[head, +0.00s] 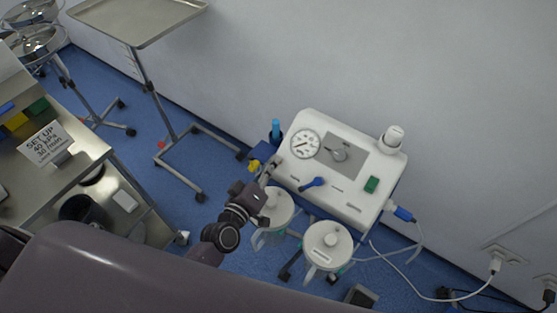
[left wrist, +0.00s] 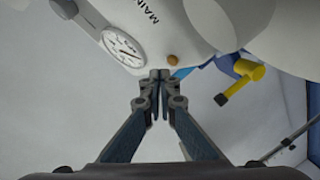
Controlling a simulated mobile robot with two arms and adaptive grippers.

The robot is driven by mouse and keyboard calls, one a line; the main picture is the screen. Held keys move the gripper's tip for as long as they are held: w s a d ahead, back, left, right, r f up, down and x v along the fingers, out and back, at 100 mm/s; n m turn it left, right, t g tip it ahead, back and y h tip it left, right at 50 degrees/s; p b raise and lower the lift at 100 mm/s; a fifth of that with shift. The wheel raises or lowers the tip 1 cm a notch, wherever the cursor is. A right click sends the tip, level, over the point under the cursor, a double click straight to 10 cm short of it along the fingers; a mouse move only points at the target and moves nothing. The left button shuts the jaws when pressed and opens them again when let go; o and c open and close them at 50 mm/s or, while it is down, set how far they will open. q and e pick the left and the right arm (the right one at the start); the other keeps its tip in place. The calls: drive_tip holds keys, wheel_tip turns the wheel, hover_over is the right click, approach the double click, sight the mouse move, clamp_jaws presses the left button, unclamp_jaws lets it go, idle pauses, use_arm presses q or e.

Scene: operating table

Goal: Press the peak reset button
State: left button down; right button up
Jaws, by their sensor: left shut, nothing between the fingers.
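The white suction unit (head: 335,172) stands by the wall, with a round gauge (head: 305,144) on its sloped top. In the left wrist view, the gauge (left wrist: 123,47) is at upper left. A small round brown button (left wrist: 172,60) sits on the white housing just beyond the fingertips; I cannot read a label for it, so I cannot confirm it is the peak reset button. My left gripper (head: 271,167) is shut and empty at the unit's left side; it also shows in the left wrist view (left wrist: 160,74). I cannot tell whether its tips touch the button. My right gripper is out of view.
The unit also carries a blue lever (head: 312,183), a green switch (head: 371,184) and a knob (head: 339,153). Two lidded jars (head: 327,245) hang below its front. A steel table with a setup sign (head: 47,143) stands left; a wheeled tray stand (head: 140,20) is behind.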

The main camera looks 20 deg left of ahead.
use_arm(q)
drive_tip(key=s+r+p, duration=0.1)
drive_tip(key=r+p, duration=0.1)
drive_tip(key=s+a+r+p, duration=0.1)
drive_tip(key=r+p, duration=0.1)
drive_tip(key=shift+s, duration=0.35)
idle(0.7)
